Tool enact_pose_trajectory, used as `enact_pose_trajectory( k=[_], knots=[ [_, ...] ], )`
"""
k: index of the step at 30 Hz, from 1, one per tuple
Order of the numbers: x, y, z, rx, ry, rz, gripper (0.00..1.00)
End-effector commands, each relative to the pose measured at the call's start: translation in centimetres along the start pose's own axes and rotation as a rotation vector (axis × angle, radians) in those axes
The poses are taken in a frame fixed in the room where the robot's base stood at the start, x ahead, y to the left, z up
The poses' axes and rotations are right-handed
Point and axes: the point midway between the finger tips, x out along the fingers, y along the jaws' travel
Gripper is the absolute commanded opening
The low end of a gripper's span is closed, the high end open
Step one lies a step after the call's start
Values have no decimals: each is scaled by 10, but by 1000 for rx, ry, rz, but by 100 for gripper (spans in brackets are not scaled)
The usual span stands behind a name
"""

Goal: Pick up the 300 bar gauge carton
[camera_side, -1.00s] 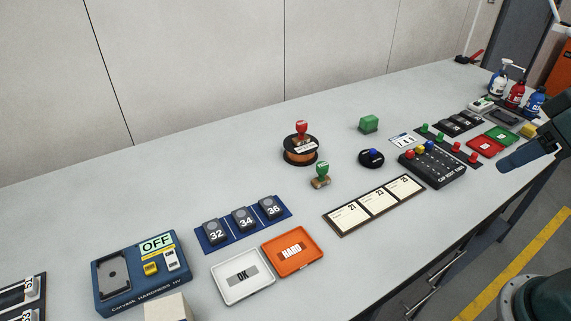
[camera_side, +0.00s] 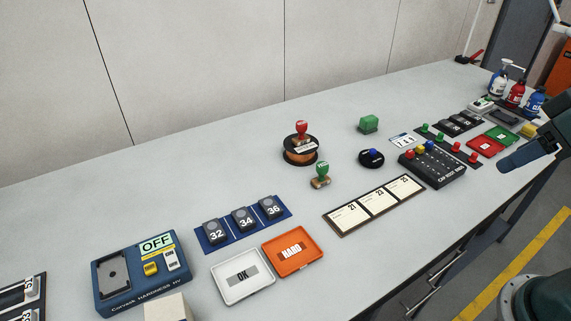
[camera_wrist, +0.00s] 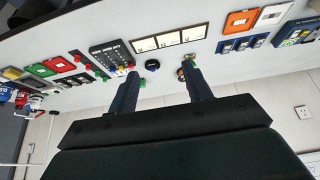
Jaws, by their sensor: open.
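No carton that I can read as the 300 bar gauge carton shows in either view. A plain beige block (camera_side: 168,308) is cut off by the bottom edge of the side view; no label on it can be read. My gripper (camera_wrist: 162,70) is open in the wrist view, with its two dark fingers apart and nothing seen between them. In the side view, a dark blue-grey part of my arm reaches in from the right edge, above the far right part of the bench.
The grey bench holds a blue hardness tester (camera_side: 140,275), a white OK tray (camera_side: 243,276), an orange HARD tray (camera_side: 292,252), a numbered card strip (camera_side: 375,205) and a black button box (camera_side: 433,169). Bottles (camera_side: 515,95) stand at the far right. The bench's back left is clear.

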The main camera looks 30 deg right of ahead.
Motion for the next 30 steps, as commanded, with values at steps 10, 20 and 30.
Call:
enact_pose_trajectory(
  k=[10, 20, 30],
  knots=[
    [0, 0, 0, 0, 0, 0, 66],
    [1, -11, -19, -63, -8, -28, 66],
    [11, -62, -82, -289, -30, -129, 66]
  ],
)
